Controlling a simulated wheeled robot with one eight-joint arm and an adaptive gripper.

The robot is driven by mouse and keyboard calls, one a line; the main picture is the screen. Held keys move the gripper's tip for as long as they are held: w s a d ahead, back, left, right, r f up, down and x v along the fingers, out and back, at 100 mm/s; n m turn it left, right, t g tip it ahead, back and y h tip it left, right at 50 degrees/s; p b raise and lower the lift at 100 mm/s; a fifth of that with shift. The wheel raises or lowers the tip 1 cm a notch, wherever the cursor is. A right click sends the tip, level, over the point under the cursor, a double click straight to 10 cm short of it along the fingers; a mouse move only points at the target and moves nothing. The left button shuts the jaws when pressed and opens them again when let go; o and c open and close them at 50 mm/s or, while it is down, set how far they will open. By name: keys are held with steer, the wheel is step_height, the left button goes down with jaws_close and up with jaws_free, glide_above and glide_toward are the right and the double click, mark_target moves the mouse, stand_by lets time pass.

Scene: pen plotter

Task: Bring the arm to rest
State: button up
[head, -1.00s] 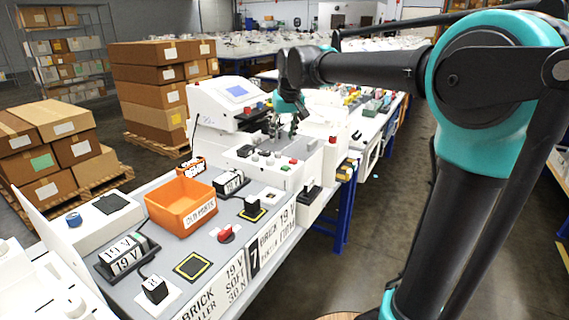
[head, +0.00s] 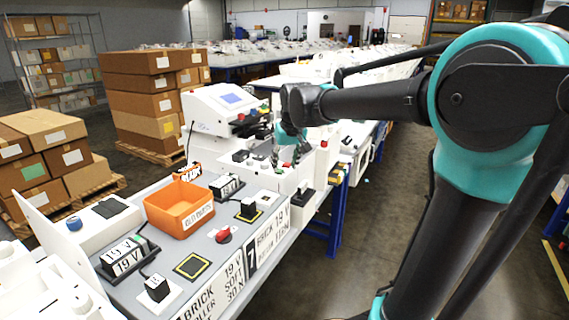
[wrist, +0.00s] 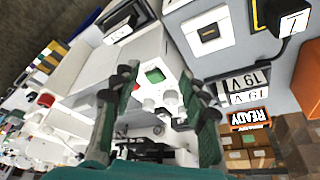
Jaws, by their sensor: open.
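My gripper (head: 287,158) hangs from my outstretched arm in the head view, beside the white plotter machine (head: 222,108) with its small blue screen. In the wrist view my gripper (wrist: 158,85) shows two dark green fingers spread apart with nothing between them. Beyond the fingers is a white panel with a green button (wrist: 154,75). The fingers look clear of the panel, but the exact gap cannot be told.
An orange bin (head: 180,207) stands on the grey bench top (head: 215,262), among black blocks and a red button (head: 223,235). Stacked cardboard boxes (head: 140,90) stand behind at left. The floor at right (head: 385,200) is open.

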steer(key=s+d+f+m, duration=0.1)
steer(key=s+d+f, duration=0.7)
steer(key=s+f, duration=0.3)
steer(key=s+d+f+m+h, duration=0.1)
steer(key=s+d+f+m, duration=0.1)
steer(key=s+d+f, duration=0.7)
step_height(320, 180, down, 2)
steer(key=s, duration=0.2)
steer(key=shift+s+f+m, duration=0.15)
steer(key=shift+s+m, duration=0.15)
steer(key=shift+s, duration=0.1)
